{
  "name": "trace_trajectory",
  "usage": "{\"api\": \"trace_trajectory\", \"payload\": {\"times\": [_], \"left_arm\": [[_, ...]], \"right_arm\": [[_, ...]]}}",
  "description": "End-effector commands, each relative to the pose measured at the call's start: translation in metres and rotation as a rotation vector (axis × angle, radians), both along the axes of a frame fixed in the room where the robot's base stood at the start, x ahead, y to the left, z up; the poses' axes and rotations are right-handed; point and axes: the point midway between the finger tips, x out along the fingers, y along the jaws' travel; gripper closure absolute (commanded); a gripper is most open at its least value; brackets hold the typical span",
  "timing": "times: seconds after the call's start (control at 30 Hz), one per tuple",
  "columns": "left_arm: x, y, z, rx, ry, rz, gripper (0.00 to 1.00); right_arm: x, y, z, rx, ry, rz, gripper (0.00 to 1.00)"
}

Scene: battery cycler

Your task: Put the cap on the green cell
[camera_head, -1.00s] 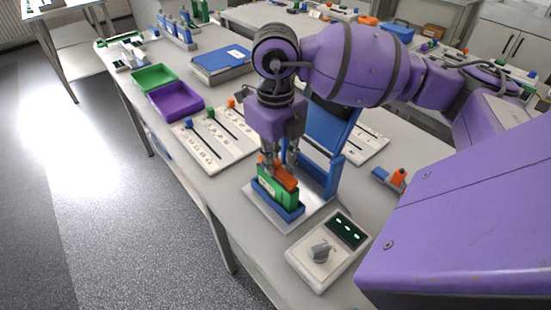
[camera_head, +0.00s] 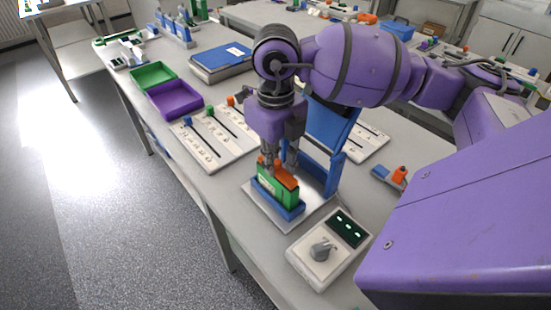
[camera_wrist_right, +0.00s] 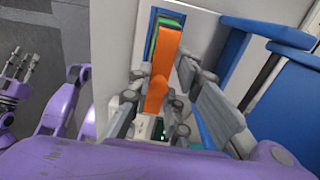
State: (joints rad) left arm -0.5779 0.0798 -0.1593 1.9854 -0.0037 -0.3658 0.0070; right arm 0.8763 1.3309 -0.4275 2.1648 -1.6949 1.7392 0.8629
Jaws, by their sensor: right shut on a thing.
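The green cell (camera_head: 281,194) stands upright in a blue holder (camera_head: 283,208) on a light metal plate (camera_head: 252,203). An orange cap (camera_head: 285,177) is at the top of the cell. In the head view they look touching; whether the cap is fully seated I cannot tell. My right gripper (camera_head: 280,163) points down from above and is shut on the cap. In the right wrist view the orange cap (camera_wrist_right: 163,62) lies between the fingers, with a strip of the green cell (camera_wrist_right: 170,22) beyond it. My left gripper (camera_wrist_right: 20,68) shows at the left edge there, empty with fingers apart.
A blue upright frame (camera_head: 325,130) stands close behind the holder. A control box with a knob (camera_head: 330,248) is in front. A blue and orange part (camera_head: 392,177) lies to the right. Slotted white panels (camera_head: 215,140) and purple (camera_head: 175,99) and green trays (camera_head: 152,76) are to the left.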

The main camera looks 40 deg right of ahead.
Motion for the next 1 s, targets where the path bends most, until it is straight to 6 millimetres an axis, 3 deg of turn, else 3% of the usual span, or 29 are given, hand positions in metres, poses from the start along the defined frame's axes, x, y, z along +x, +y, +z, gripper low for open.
{"api": "trace_trajectory", "payload": {"times": [0.23, 0.27, 0.4, 0.63, 0.8, 1.0], "left_arm": [[0.0002, 0.0000, 0.0003, 0.000, -0.001, 0.000, 0.70], [0.0002, -0.0001, 0.0003, 0.000, -0.001, 0.000, 0.70], [0.0003, -0.0001, 0.0004, 0.000, -0.001, 0.000, 0.70], [0.0003, -0.0002, 0.0004, 0.000, -0.001, 0.000, 0.70], [0.0004, -0.0002, 0.0005, 0.000, -0.001, 0.000, 0.70], [0.0004, -0.0003, 0.0005, 0.000, -0.001, 0.000, 0.70]], "right_arm": [[0.0000, 0.0000, 0.0005, 0.000, -0.001, 0.000, 0.97], [0.0000, 0.0000, 0.0005, 0.000, -0.001, 0.000, 0.81], [0.0001, 0.0000, 0.0005, 0.000, -0.001, 0.000, 0.63], [0.0001, 0.0000, 0.0005, 0.000, -0.001, 0.000, 0.61], [0.0001, 0.0000, 0.0005, 0.000, -0.001, 0.000, 0.42], [0.0001, 0.0000, 0.0005, 0.000, -0.001, 0.000, 0.42]]}}
